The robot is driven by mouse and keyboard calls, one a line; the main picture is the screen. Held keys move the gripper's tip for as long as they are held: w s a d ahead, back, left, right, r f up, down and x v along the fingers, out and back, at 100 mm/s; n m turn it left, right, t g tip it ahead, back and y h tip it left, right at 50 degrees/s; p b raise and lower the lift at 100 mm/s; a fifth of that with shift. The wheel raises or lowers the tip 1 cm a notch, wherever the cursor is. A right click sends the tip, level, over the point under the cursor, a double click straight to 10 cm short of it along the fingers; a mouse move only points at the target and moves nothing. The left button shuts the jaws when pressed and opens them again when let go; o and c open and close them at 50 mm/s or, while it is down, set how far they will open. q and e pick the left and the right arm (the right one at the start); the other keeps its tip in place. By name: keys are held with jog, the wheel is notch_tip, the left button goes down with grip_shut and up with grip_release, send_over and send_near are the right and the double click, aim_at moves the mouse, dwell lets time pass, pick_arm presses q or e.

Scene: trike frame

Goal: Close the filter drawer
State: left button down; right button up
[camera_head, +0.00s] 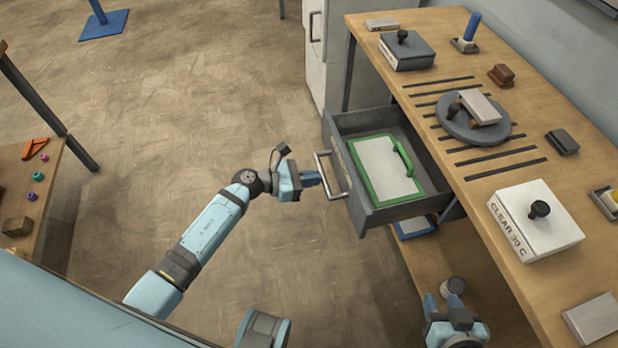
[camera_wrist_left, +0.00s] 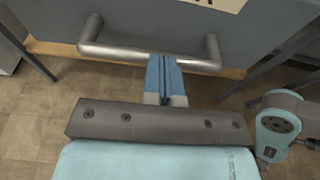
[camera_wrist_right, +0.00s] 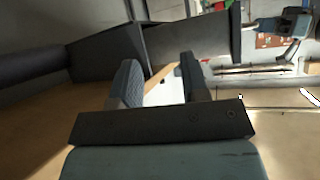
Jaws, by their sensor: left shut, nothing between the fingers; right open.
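The filter drawer (camera_head: 362,212) is grey and stands pulled out from the wooden workbench, with a green-framed white filter (camera_head: 378,165) lying in it. Its silver bar handle (camera_head: 328,177) faces my left arm. My left gripper (camera_head: 312,179) is shut and empty, with its fingertips at the handle. In the left wrist view the blue fingertips (camera_wrist_left: 165,75) lie at the middle of the handle (camera_wrist_left: 150,57); I cannot tell whether they touch it. My right gripper (camera_head: 442,302) is open near the bench's front edge. Its fingers (camera_wrist_right: 160,85) show apart and empty in the right wrist view.
The workbench top (camera_head: 480,200) carries a white box marked CLEAR 30 C (camera_head: 535,220), a grey disc (camera_head: 472,122) and a grey box with a knob (camera_head: 407,52). A lower shelf is under the drawer.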

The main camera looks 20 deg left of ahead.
aim_at(382, 168)
pick_arm(q)
jog(key=r+b+x, duration=0.1)
jog(key=x, duration=0.5)
jog(key=r+b+x, duration=0.1)
jog(key=x, duration=0.4)
jog(key=r+b+x, duration=0.1)
jog(key=x, duration=0.5)
jog(key=shift+w+d+r+b, duration=0.15)
jog(key=shift+w+d+b, duration=0.25)
jog(key=shift+d, duration=0.2)
jog(key=shift+w+d, duration=0.3)
jog(key=shift+d, duration=0.15)
jog(key=shift+r, duration=0.25)
pick_arm(e)
jog(key=shift+w+a+f+t+y, duration=0.1)
jog(key=shift+a+t+y, duration=0.2)
jog(key=shift+a+y, duration=0.15)
pick_arm(q)
jog(key=shift+w+d+r, duration=0.1)
jog(key=shift+r, duration=0.05)
